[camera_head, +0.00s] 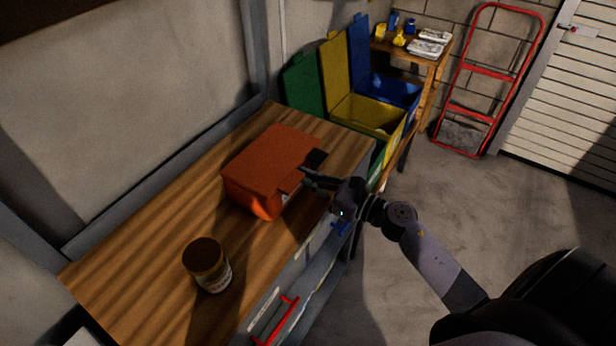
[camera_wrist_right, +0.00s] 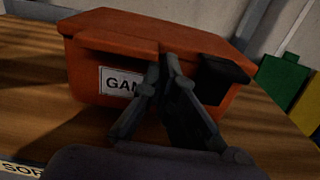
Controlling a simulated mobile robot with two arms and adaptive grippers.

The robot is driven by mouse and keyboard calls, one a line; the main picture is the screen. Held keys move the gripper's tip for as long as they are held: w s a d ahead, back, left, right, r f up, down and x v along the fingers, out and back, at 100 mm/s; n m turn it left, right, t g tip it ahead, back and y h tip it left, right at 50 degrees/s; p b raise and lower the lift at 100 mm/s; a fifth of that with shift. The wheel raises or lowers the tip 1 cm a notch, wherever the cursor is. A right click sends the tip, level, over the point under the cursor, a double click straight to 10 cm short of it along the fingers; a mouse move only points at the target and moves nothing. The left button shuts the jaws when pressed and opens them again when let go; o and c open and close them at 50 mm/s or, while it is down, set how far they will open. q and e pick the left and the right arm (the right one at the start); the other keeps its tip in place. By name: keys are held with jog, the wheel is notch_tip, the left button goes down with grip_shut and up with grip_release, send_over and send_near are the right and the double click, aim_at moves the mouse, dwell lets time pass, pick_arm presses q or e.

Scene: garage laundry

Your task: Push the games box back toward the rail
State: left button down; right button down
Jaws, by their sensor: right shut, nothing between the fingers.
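The games box (camera_head: 270,163) is an orange-red lidded box on the wooden worktop (camera_head: 160,240), toward its far end. In the right wrist view, the games box (camera_wrist_right: 90,60) shows its front with a white label (camera_wrist_right: 118,82) that begins "GAM", partly hidden by my fingers. My right gripper (camera_head: 308,178) is shut and empty, with its fingertips at the front of the box near its right end. The fingers (camera_wrist_right: 165,65) overlap the box front in the wrist view; I cannot tell whether they touch it. The rail is not clearly identifiable; a grey ledge (camera_head: 150,192) runs along the worktop's back.
A brown-lidded jar (camera_head: 208,264) stands on the worktop nearer me. Green, yellow and blue bins (camera_head: 365,115) stand beyond the far end. A red hand truck (camera_head: 490,80) leans on the wall. A red handle (camera_head: 276,320) sits below the worktop's front edge.

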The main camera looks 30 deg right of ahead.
jog(key=b+x, duration=0.2)
jog(key=x, duration=1.3)
jog(key=shift+w+a, duration=0.15)
jog(key=shift+w, duration=0.05)
